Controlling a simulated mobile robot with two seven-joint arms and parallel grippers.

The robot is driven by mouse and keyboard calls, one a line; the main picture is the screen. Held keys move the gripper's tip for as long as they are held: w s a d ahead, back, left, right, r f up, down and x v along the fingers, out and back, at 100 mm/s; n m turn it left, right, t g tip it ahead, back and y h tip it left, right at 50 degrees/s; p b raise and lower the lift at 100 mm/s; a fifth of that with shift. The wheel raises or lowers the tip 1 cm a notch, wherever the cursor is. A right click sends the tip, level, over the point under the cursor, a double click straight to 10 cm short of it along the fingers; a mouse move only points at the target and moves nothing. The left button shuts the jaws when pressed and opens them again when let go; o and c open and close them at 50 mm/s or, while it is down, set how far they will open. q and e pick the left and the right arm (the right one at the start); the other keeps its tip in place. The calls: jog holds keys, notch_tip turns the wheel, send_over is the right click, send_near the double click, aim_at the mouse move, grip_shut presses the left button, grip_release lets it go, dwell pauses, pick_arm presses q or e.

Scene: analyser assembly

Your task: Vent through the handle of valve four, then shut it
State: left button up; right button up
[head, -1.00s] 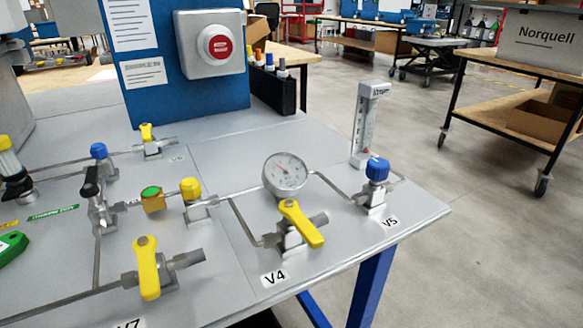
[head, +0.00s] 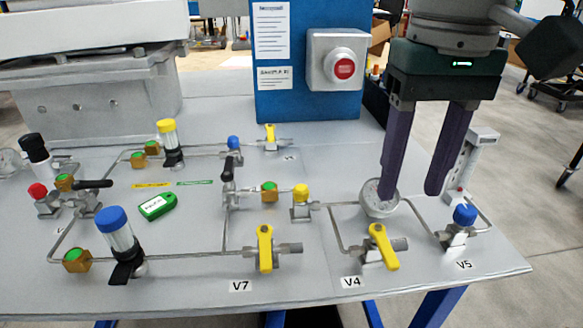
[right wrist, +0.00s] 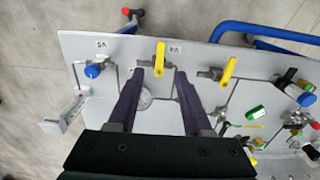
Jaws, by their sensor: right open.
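The yellow lever handle of valve four (head: 384,248) sits above its label V4 (head: 351,282) near the front edge of the panel. The handle lies crosswise to its short pipe stub, its free end toward the front and slightly right. My right gripper (head: 411,192) is open and empty, pointing down, above and behind the handle. In the right wrist view, the valve four handle (right wrist: 160,58) appears just beyond and between the open fingertips (right wrist: 158,74), apart from them as far as I can tell. My left gripper is not in view.
A round gauge (head: 379,198) is partly hidden behind my right finger. Blue-knobbed valve V5 (head: 463,222) and a clear flowmeter (head: 470,165) stand to the right. A yellow lever at V7 (head: 265,250) is to the left. A red stop button (head: 345,68) is behind.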

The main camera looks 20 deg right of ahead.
aim_at(389, 253)
notch_tip(389, 253, down, 10)
jog(key=shift+r+b, duration=0.15)
jog(key=shift+b, duration=1)
grip_shut()
